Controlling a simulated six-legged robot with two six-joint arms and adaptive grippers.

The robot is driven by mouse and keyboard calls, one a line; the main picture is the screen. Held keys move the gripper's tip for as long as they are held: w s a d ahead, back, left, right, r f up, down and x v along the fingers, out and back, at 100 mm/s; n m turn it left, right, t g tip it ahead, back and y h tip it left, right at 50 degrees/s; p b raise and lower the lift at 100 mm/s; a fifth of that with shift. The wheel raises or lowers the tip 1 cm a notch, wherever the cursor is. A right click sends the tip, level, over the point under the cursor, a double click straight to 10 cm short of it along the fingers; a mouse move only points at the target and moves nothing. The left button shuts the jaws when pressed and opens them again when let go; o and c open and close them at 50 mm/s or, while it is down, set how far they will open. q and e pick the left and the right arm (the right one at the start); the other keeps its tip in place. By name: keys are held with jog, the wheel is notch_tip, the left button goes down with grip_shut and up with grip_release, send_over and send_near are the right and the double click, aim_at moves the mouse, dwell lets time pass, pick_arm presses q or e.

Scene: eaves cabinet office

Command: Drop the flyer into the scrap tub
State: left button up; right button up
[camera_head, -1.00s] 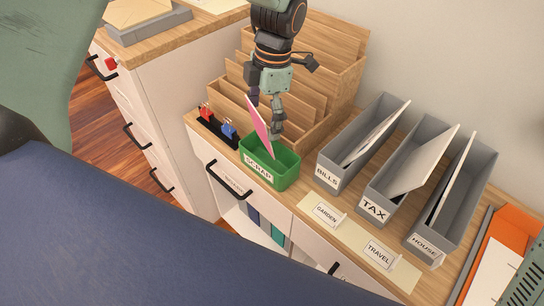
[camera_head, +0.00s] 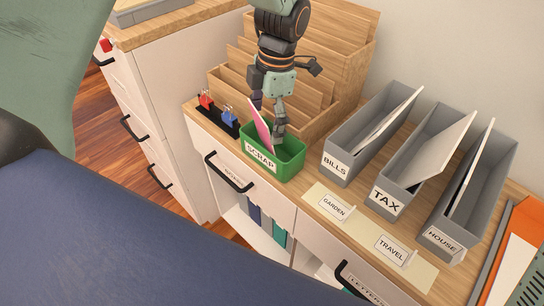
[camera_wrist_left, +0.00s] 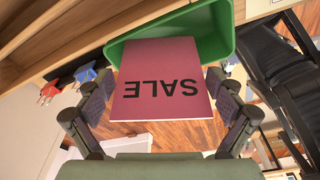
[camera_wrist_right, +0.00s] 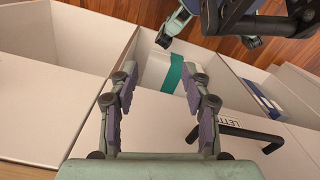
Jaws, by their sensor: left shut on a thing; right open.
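The flyer (camera_head: 261,130) is a pink sheet, held tilted, with its lower end inside the tub opening in the head view. In the left wrist view the flyer (camera_wrist_left: 165,70) shows the word SALE upside down. The scrap tub (camera_head: 293,160) is a green open box labelled SCRAP on the cabinet top. Its green wall (camera_wrist_left: 219,25) also shows in the left wrist view, behind the flyer. My left gripper (camera_head: 268,118) is shut on the flyer just above the tub. My right gripper (camera_wrist_right: 162,76) is open and empty, in front of white drawers in the right wrist view.
A wooden sorter (camera_head: 325,70) stands close behind the tub. Red and blue clips on a black holder (camera_head: 217,122) stand left of it. Grey files labelled BILLS (camera_head: 335,165), TAX (camera_head: 386,202) and HOUSE (camera_head: 441,241) stand to the right. GARDEN and TRAVEL cards lie in front.

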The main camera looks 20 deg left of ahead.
pick_arm(q)
jog(key=shift+w+d+f, duration=0.15)
jog(key=shift+d+f, duration=0.05)
jog(key=o, duration=0.5)
jog(key=shift+c, duration=0.2)
jog(key=shift+a, duration=0.15)
jog(key=shift+r, duration=0.1)
notch_tip(320, 180, up, 12)
jog(key=w+d, duration=0.1)
